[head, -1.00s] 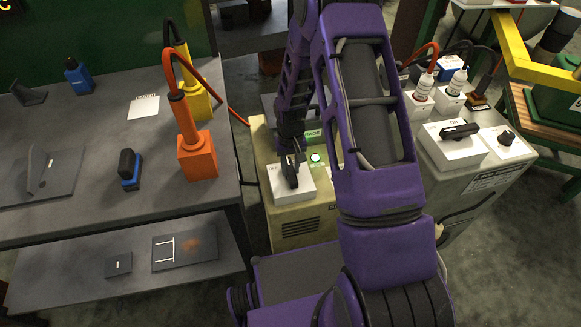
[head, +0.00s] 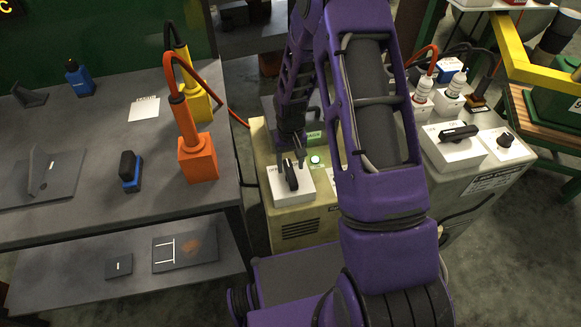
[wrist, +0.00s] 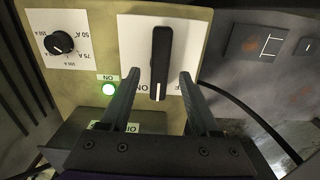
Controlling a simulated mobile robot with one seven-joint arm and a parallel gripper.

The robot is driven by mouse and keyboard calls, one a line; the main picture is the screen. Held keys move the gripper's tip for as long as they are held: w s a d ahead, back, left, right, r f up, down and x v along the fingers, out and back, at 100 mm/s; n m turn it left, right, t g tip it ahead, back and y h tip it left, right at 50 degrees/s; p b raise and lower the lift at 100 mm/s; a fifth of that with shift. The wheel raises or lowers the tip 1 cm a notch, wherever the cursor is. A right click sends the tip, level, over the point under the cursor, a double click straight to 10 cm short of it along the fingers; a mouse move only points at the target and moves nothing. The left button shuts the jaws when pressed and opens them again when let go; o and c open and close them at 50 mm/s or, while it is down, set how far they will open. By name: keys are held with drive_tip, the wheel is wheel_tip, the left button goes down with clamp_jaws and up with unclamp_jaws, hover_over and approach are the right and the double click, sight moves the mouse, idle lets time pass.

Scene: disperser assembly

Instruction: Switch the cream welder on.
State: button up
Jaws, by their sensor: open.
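The cream welder (head: 262,160) stands right of the workbench. Its black switch handle (wrist: 161,55) sits on a white plate (wrist: 137,28). In the wrist view the handle runs straight up and down, with its white mark at the lower end. A round green lamp (wrist: 109,89) beside an ON label is lit. My gripper (wrist: 157,82) is open. Its fingers stand on either side of the handle's lower end, with a gap on both sides. The fingers partly cover the plate's lettering. In the head view my gripper (head: 291,158) is just above the handle (head: 291,176).
A dial (wrist: 58,43) with ampere marks is on the same panel. A second, greyish welder (head: 470,165) with its own switch and dial stands at right. An orange block with a cable (head: 197,158) stands near the workbench edge. A yellow rail (head: 535,55) is at the far right.

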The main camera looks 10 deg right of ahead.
sight(290, 172)
wheel_tip(290, 172, up, 15)
drive_tip(key=p, duration=0.2)
drive_tip(key=shift+f, duration=0.1)
